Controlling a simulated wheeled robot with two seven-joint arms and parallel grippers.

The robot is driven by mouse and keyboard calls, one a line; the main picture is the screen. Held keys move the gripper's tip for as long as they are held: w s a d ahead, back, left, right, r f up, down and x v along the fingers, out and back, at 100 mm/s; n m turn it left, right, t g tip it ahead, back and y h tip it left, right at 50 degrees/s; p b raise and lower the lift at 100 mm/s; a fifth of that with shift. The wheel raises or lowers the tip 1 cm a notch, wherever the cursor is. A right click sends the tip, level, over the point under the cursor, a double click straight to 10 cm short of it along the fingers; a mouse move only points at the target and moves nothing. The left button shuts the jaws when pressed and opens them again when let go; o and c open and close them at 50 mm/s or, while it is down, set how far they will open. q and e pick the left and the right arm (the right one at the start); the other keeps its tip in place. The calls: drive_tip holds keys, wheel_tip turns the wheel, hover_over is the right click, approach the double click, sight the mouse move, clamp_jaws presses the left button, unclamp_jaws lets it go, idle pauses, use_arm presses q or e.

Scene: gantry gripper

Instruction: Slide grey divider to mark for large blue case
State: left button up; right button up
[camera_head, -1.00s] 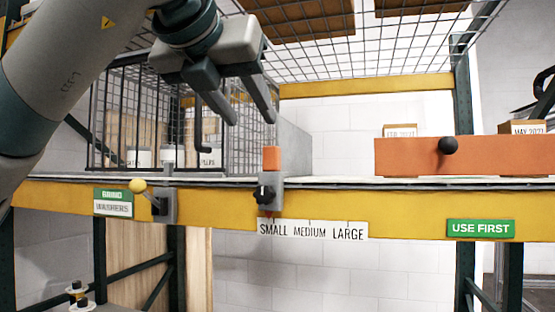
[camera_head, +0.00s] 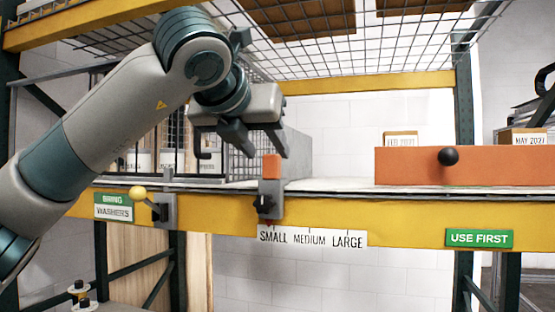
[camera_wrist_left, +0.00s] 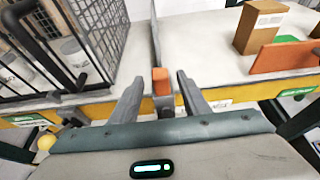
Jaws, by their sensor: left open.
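The grey divider (camera_head: 297,154) stands upright on the shelf beside the wire cage. At its front are an orange tab (camera_head: 271,167) and a grey clamp with a black knob (camera_head: 264,203). Its red pointer is near SMALL on the white scale label (camera_head: 313,237), left of MEDIUM and LARGE. My left gripper (camera_head: 268,154) is open just above the tab. In the left wrist view, the orange tab (camera_wrist_left: 160,81) appears between the two spread fingers (camera_wrist_left: 160,76), with gaps on both sides. No blue case is seen. My right gripper is out of view.
A wire cage door (camera_wrist_left: 58,48) with a black handle stands left of the divider, with white tubs behind it. A yellow-knobbed latch (camera_head: 138,193) sits on the yellow beam. An orange panel (camera_head: 420,162) with a black knob is at right. The shelf between is clear.

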sight(278, 166)
use_arm(q)
drive_tip(key=p+x, duration=0.1)
drive_tip(key=x, duration=0.2)
drive_tip(key=shift+w+r, duration=0.1)
drive_tip(key=shift+p+x, duration=1.25)
drive_tip(key=shift+x, duration=1.55)
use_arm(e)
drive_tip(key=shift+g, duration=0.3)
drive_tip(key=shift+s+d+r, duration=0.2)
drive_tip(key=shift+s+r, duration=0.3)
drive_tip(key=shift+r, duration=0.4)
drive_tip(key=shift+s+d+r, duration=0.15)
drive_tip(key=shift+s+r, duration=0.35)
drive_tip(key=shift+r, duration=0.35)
use_arm(q)
clamp_jaws()
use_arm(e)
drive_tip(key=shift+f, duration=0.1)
